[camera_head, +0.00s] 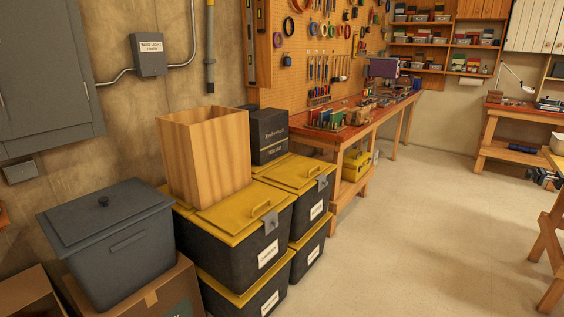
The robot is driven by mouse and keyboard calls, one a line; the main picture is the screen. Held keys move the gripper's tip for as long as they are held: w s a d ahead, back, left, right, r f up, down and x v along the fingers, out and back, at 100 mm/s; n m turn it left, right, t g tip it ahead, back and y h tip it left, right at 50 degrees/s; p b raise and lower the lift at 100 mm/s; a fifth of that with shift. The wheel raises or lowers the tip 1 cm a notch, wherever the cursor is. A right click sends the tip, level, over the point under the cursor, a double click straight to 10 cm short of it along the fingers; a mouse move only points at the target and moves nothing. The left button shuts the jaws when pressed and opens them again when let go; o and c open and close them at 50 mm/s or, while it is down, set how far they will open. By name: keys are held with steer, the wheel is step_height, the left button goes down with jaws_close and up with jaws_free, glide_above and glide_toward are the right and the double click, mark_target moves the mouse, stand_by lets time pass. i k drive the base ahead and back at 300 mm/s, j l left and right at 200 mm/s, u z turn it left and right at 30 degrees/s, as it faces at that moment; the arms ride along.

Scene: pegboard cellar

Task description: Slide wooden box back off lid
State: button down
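A tall, open-topped wooden box (208,158) with striped pale grain stands upright on the left. Its base rests on the rear part of a yellow lid (233,218) that closes a dark storage bin (238,257). The box's inside bottom is hidden. My gripper is not in view.
A grey lidded bin (110,240) sits on a cardboard box (150,290) to the left. Another yellow-lidded bin (300,172) and a black box (269,135) stand to the right. A workbench (345,130) runs along the pegboard wall.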

mark_target(206, 153)
steer(key=i, duration=0.65)
steer(key=i+l+u, duration=0.1)
steer(key=i, duration=0.55)
steer(key=i+l, duration=0.15)
steer(key=i, duration=0.5)
steer(key=i+l+u, duration=0.15)
steer(key=i+u, duration=0.2)
steer(key=i, duration=0.15)
steer(key=i+l+u, duration=0.35)
steer(key=i, duration=0.15)
steer(key=j, duration=0.1)
